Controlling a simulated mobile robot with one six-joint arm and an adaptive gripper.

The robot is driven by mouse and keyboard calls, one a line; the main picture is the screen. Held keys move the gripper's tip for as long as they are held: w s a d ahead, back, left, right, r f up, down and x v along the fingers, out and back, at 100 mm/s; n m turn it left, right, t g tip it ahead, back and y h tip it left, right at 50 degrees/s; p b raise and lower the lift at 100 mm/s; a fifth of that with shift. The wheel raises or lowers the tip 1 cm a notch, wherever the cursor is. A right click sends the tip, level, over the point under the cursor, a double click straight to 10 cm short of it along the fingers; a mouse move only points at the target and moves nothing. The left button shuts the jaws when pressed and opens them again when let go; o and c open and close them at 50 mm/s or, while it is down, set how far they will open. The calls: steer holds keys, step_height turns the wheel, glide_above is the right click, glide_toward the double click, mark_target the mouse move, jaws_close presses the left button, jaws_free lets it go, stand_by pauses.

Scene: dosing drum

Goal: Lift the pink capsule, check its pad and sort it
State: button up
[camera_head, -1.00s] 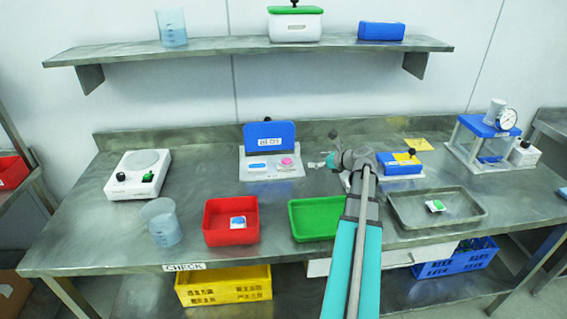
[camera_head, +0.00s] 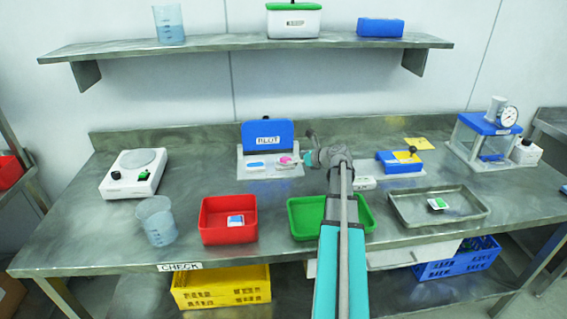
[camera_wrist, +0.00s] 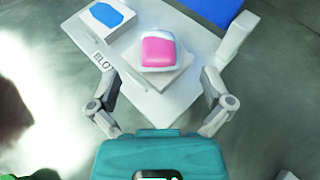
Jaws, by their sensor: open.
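The pink capsule (camera_wrist: 158,50) has a pink face with a white rim and sits on a raised white block of the blot stand, also visible in the head view (camera_head: 286,160). My gripper (camera_wrist: 162,85) is open, its two fingers on either side of the block's near part, with the capsule just beyond and between them. In the head view my gripper (camera_head: 309,158) is right beside the capsule. A blue capsule (camera_wrist: 108,15) sits on the stand's other block. The stand (camera_head: 268,172) has an upright blue panel. The capsule's underside is hidden.
A red tray (camera_head: 228,235) holds a blue-and-white piece. A green tray (camera_head: 305,230) stands partly behind my arm. A metal tray (camera_head: 405,215) holds a green-and-white piece. A blue device with a lever (camera_head: 398,165) stands right of the stand; a beaker (camera_head: 157,222) stands at front left.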

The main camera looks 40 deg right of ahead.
mark_target(287, 159)
steer(key=shift+b+x, duration=0.95)
steer(key=shift+x, duration=1.05)
steer(key=shift+w+a+f, duration=0.25)
steer(key=shift+w, duration=0.2)
steer(key=c, duration=1)
